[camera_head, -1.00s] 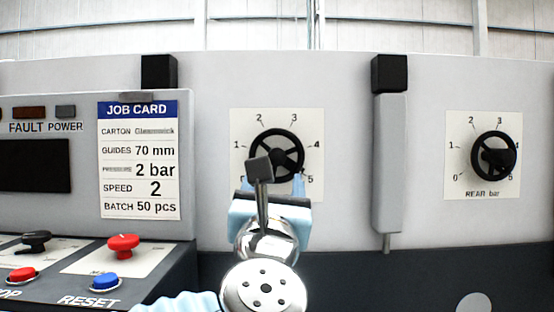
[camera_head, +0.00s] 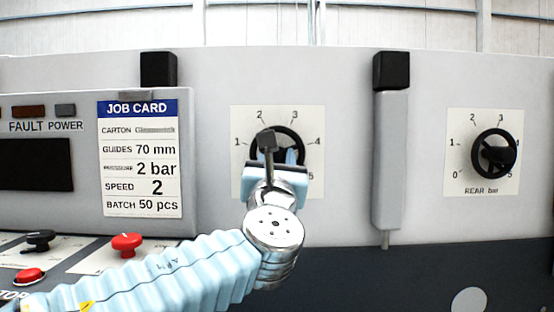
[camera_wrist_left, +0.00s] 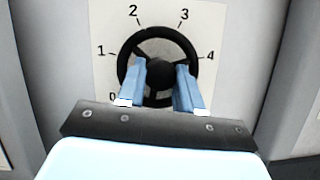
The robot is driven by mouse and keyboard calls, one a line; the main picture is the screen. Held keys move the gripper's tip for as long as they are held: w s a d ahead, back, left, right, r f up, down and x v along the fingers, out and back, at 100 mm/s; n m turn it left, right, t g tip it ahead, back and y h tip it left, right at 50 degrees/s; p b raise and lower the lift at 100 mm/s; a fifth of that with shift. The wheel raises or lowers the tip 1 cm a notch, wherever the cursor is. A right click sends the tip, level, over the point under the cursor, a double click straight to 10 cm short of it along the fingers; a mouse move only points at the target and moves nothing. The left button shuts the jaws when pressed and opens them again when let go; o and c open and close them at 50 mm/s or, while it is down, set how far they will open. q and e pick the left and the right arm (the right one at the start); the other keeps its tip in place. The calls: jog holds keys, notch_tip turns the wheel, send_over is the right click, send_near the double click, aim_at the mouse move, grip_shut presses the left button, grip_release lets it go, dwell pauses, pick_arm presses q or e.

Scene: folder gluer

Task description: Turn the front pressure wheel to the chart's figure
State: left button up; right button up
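The front pressure wheel (camera_head: 296,137) is a black spoked handwheel on a white dial plate with figures around it. My left gripper (camera_head: 280,158) is in front of it and hides its lower part and the plate's lower label. In the left wrist view the wheel (camera_wrist_left: 152,43) shows its dark hub between the two blue fingers of my left gripper (camera_wrist_left: 165,85). The fingers are apart, one each side of the hub; I cannot tell whether they touch it. The job card (camera_head: 139,158) reads pressure 2 bar. My right gripper is not in view.
A second wheel, marked REAR bar (camera_head: 494,153), is at the right. A grey upright bar with a black top (camera_head: 389,150) stands between the dials. At lower left is a control panel with a red knob (camera_head: 127,244) and a red button (camera_head: 30,275).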

pick_arm(q)
jog(key=c, duration=0.5)
jog(key=shift+o, duration=0.2)
